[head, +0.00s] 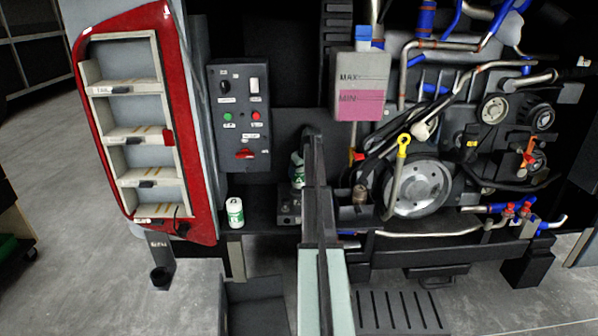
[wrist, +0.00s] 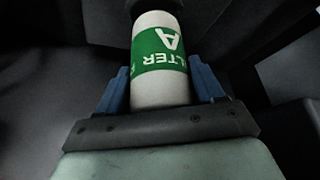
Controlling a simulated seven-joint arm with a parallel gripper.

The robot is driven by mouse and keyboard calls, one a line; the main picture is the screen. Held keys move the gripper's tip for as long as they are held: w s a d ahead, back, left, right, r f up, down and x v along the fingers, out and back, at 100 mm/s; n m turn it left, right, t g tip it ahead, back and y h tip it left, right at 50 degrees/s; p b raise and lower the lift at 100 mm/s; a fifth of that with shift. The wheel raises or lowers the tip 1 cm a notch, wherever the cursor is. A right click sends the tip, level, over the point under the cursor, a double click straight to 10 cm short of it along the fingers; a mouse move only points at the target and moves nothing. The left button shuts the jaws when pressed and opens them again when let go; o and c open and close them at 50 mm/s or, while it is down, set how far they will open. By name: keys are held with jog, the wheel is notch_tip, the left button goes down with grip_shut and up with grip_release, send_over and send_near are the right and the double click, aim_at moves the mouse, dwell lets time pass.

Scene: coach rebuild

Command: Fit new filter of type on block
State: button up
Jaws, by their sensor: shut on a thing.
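A white filter with a green band reading "FILTER" and "A" (wrist: 160,60) is in my gripper (wrist: 160,88). Its lettering is upside down in the wrist view. The blue fingers stand on both sides of it. The filter's far end meets or overlaps a dark round part (wrist: 157,6); I cannot tell if they touch. In the head view the held filter (head: 298,176) shows at centre, partly hidden by my arm, above a dark block (head: 289,203). A second white and green filter (head: 235,212) stands upright on the ledge to the left.
A control panel (head: 240,115) with buttons and a red switch is left of my arm. A tank with pink fluid (head: 361,106) is above right. The engine with hoses and a large pulley (head: 418,186) fills the right. An open red door with shelves (head: 168,50) is at left.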

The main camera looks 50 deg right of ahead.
aim_at(299, 177)
jog(key=shift+f, duration=0.7)
dwell(1.0)
jog(key=shift+f, duration=0.2)
jog(key=shift+f, duration=0.1)
dwell(0.4)
jog(key=shift+f, duration=0.35)
jog(key=shift+s+f, duration=0.1)
jog(key=shift+f, duration=0.35)
dwell(0.5)
jog(key=o, duration=1.2)
jog(key=shift+o, duration=0.3)
jog(key=v, duration=0.8)
